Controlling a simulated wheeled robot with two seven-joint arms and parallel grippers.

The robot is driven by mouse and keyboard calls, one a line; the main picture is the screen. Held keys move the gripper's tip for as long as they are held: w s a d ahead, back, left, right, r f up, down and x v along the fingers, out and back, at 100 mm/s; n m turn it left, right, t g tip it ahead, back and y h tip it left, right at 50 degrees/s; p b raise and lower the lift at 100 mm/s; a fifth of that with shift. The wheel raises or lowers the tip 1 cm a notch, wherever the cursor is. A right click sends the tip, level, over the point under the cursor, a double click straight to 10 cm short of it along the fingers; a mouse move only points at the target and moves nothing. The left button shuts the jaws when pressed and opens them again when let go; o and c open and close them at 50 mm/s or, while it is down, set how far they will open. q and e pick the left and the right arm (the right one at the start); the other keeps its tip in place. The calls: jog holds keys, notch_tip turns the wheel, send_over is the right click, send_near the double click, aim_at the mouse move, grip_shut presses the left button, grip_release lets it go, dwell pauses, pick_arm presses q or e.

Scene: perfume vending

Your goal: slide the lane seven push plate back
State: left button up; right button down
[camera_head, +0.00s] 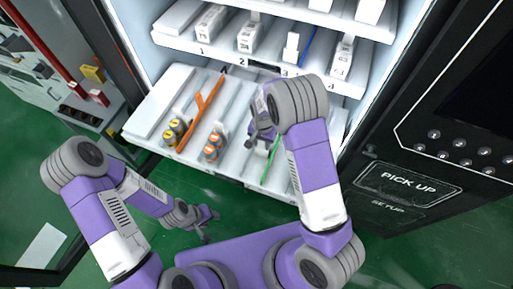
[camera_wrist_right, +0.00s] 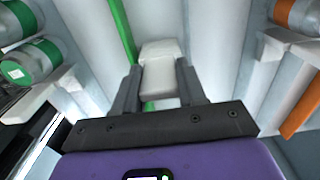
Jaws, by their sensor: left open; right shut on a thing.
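The white push plate (camera_wrist_right: 160,72) stands in a lane of the pulled-out shelf (camera_head: 150,115), beside a green strip (camera_wrist_right: 122,30). My right gripper (camera_wrist_right: 160,88) has its two grey fingers on either side of the plate and is shut on it. In the head view my right gripper (camera_head: 262,143) reaches down over the right half of the shelf, and the arm hides part of the lanes there. No lane number is readable at this plate. My left gripper (camera_head: 208,226) is open and empty, low in front of the machine and away from the shelf.
Orange-capped bottles (camera_head: 213,146) and yellow-capped bottles (camera_head: 174,131) stand at the front of lanes to the left, with an orange strip (camera_head: 200,108). Green-capped bottles (camera_wrist_right: 28,64) stand left of the gripper in the wrist view. The upper shelf (camera_head: 255,57) overhangs the back.

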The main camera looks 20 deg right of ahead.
jog(key=c, duration=0.6)
grip_release()
jog(key=shift+s, duration=0.1)
jog(key=shift+c, duration=0.2)
notch_tip(320, 180, up, 8)
jog(key=shift+f, duration=0.15)
